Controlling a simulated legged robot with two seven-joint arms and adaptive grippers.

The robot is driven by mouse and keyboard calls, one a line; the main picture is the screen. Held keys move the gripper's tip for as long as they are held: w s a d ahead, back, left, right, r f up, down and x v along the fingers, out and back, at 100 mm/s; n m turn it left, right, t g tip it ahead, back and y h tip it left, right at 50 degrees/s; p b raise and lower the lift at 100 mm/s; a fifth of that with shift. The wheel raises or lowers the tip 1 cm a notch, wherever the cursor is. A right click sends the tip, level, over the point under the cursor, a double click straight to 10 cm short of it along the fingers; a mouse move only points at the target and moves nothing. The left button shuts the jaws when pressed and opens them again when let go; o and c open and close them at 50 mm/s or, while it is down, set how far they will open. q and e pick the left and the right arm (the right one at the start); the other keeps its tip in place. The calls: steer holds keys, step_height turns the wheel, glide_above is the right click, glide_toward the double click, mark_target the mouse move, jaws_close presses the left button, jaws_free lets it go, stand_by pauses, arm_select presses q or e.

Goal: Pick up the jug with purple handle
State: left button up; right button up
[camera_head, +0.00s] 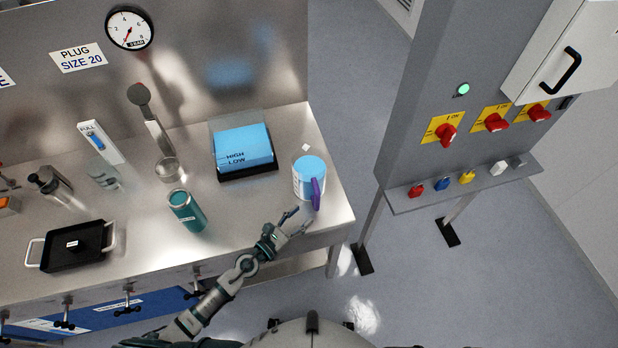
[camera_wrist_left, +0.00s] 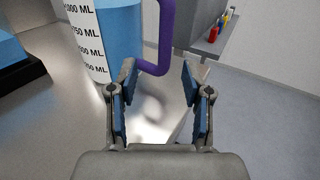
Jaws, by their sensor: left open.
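The jug (camera_head: 304,179) stands upright near the right end of the steel bench, with blue content and a purple handle (camera_head: 317,193) facing the front right. My left gripper (camera_head: 297,218) is open and empty, just in front of the jug and below the handle in the head view. In the left wrist view, the jug (camera_wrist_left: 104,35) stands ahead, with volume marks on its side. Its purple handle (camera_wrist_left: 164,40) shows ahead between the open fingers (camera_wrist_left: 158,85), apart from them. My right gripper is not in view.
A black tray with a blue HIGH/LOW block (camera_head: 243,150) stands left of the jug. A teal cylinder (camera_head: 186,211) stands further left on the bench (camera_head: 225,205). A switch panel with a shelf (camera_head: 465,183) stands to the right, across a floor gap.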

mark_target(315, 205)
arm_select(q)
steer(key=x, duration=0.2)
steer(key=shift+d+r, duration=0.1)
steer(key=shift+d, duration=0.4)
steer(key=p+x, duration=0.1)
steer(key=x, duration=0.2)
steer(key=shift+w+d+r, duration=0.15)
steer(key=shift+w+d, duration=0.05)
steer(key=shift+w, duration=0.1)
steer(key=shift+w+d, duration=0.2)
steer(key=shift+w, duration=0.2)
jaws_close()
